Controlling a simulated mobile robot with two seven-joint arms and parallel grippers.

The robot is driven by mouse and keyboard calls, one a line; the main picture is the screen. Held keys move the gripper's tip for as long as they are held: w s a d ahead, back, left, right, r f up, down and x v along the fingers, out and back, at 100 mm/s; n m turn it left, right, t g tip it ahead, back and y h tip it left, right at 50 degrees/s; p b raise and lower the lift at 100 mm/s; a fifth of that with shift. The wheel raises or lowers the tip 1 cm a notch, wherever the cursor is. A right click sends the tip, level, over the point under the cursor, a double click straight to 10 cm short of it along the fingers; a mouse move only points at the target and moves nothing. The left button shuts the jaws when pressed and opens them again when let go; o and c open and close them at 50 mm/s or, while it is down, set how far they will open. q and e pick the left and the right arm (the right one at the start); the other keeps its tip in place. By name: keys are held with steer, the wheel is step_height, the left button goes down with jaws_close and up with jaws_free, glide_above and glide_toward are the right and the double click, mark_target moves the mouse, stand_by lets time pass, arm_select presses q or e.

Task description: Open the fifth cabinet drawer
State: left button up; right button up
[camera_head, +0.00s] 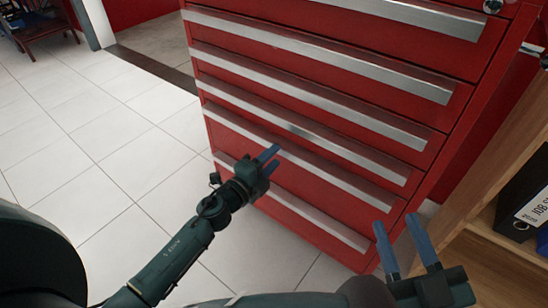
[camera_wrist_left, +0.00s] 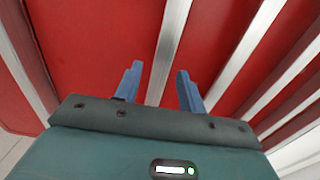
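The red cabinet (camera_head: 420,190) has several drawers with long silver handle strips, and all visible drawers look shut. The fifth handle strip down in the head view (camera_head: 335,176) runs across a lower drawer. My left gripper (camera_head: 273,158) is in front of that strip, with its blue fingers pointing at the cabinet. In the left wrist view, my left gripper (camera_wrist_left: 160,85) is open, and a silver strip (camera_wrist_left: 171,45) runs lengthwise between its fingers. Contact cannot be told. My right gripper (camera_head: 404,242) is open and empty near the cabinet's lower right corner.
A wooden shelf (camera_head: 478,200) with dark binders (camera_head: 522,205) stands close on the right, beside my right gripper. The white tiled floor (camera_head: 110,150) is clear on the left. A dark wooden piece of furniture (camera_head: 40,30) stands at the far left.

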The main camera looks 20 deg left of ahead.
arm_select(q)
steer(key=shift+w+d, duration=0.25)
steer(key=shift+w, duration=0.4)
steer(key=shift+c, duration=0.6)
jaws_close()
steer(key=shift+s+f, duration=0.1)
